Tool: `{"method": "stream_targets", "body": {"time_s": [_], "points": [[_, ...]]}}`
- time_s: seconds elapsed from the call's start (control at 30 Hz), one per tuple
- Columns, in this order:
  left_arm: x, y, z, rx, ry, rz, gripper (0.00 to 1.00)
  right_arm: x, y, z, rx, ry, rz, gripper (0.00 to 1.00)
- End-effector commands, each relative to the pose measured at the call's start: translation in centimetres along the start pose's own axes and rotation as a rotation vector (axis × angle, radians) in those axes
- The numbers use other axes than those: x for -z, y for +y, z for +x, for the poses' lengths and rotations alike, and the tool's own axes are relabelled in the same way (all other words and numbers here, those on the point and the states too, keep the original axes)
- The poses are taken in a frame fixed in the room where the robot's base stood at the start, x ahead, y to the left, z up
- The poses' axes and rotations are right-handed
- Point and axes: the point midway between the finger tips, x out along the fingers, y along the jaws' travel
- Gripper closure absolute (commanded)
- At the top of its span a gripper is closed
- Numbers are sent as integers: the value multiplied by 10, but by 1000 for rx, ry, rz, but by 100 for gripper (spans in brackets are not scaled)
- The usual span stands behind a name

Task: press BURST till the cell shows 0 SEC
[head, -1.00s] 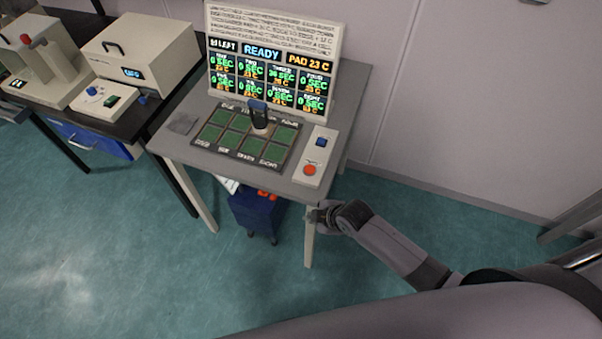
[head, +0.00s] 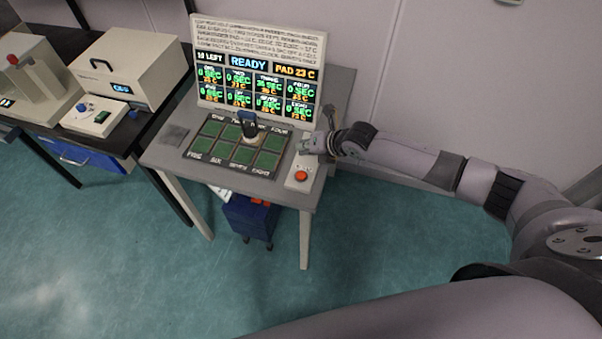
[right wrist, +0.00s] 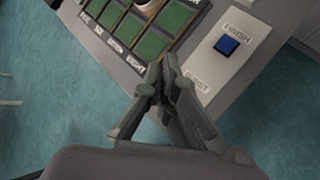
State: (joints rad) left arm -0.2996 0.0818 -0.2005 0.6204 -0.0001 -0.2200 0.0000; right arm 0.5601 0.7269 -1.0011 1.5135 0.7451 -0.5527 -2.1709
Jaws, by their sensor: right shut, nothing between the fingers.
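The control strip (head: 297,186) carries a red button (head: 301,175) at its near end. In the right wrist view a blue button (right wrist: 228,46) sits by the label FINISH, and a partly covered label seems to read BURST (right wrist: 198,83). The red button is hidden there. My right gripper (head: 305,145) is shut and empty above the strip, just behind the red button in the head view, and covers the blue button there. It also shows in the wrist view (right wrist: 164,65). The display (head: 255,65) reads READY and PAD 23 C; cell THREE seems nonzero, others mostly 0 SEC. My left gripper is out of view.
A dark-handled tool (head: 249,126) with a round pale base stands on the green-celled pad (head: 205,153). Another bench with a beige instrument (head: 130,65) stands at left.

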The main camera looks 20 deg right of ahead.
Motion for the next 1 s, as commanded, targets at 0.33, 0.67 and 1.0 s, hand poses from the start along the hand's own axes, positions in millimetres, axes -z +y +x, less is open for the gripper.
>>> {"method": "stream_targets", "body": {"time_s": [0.33, 0.67, 1.0], "points": [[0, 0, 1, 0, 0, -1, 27, 0, 0, 0, -1, 0, -3, 100], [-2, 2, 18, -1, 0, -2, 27, 12, -11, 16, -1, 0, -1, 100], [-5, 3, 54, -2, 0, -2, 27, 37, -37, 51, 0, -1, -2, 100]]}}
